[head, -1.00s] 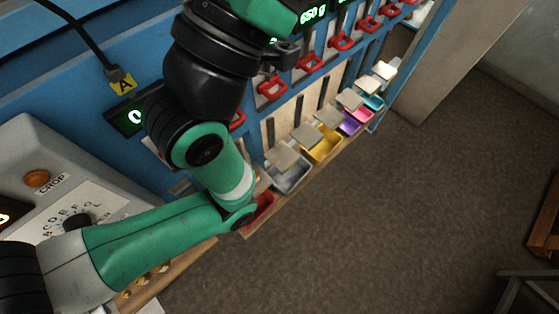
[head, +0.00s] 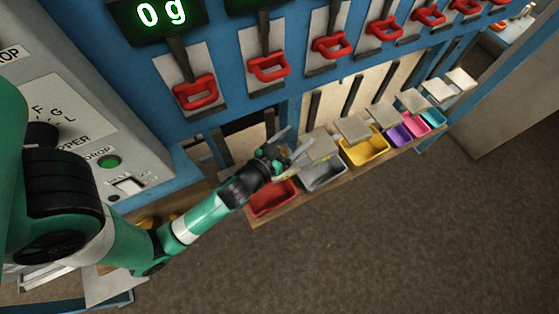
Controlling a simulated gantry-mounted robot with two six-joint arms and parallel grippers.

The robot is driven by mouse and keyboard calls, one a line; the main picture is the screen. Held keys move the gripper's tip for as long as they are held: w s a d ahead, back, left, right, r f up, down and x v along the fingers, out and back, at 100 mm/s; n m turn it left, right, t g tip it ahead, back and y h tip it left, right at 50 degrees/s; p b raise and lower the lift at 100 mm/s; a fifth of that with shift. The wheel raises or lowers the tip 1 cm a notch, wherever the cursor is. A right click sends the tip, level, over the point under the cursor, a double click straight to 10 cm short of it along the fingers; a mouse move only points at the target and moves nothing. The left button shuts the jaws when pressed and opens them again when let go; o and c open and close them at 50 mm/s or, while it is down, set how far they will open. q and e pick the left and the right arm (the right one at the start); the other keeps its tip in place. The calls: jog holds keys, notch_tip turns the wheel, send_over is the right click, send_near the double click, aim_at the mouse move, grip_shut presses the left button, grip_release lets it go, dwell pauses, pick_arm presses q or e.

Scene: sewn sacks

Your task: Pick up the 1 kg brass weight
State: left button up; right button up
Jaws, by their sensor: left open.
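Small brass-coloured pieces (head: 148,221) show on the wooden shelf at the lower left, partly hidden behind my left arm. They are too small and covered to tell which is the 1 kg weight. My left gripper (head: 291,150) is open, with its fingers pointing up and right. It is over the row of bins, above the red bin (head: 272,198) and close to the first grey plate. I see no brass weight clearly between its fingers. My right gripper is not in view.
A grey bin (head: 324,174), a yellow bin (head: 364,150) and several other coloured bins line the ledge, with grey plates above. Red handles (head: 196,93) run along the blue panel. A control box (head: 75,110) stands at left. The floor (head: 400,240) is clear.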

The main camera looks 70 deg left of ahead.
aim_at(284, 151)
pick_arm(q)
jog(key=s+f+g+b, duration=0.3)
jog(key=s+f, duration=0.6)
jog(key=f, duration=0.5)
jog(key=x, duration=0.3)
jog(key=p+x, duration=0.1)
jog(key=x, duration=0.2)
jog(key=shift+a+r, duration=0.2)
jog(key=shift+a, duration=0.05)
jog(key=x, duration=0.5)
jog(key=shift+w+a+f, duration=0.15)
jog(key=shift+w+a, duration=0.05)
jog(key=shift+a, duration=0.05)
grip_shut()
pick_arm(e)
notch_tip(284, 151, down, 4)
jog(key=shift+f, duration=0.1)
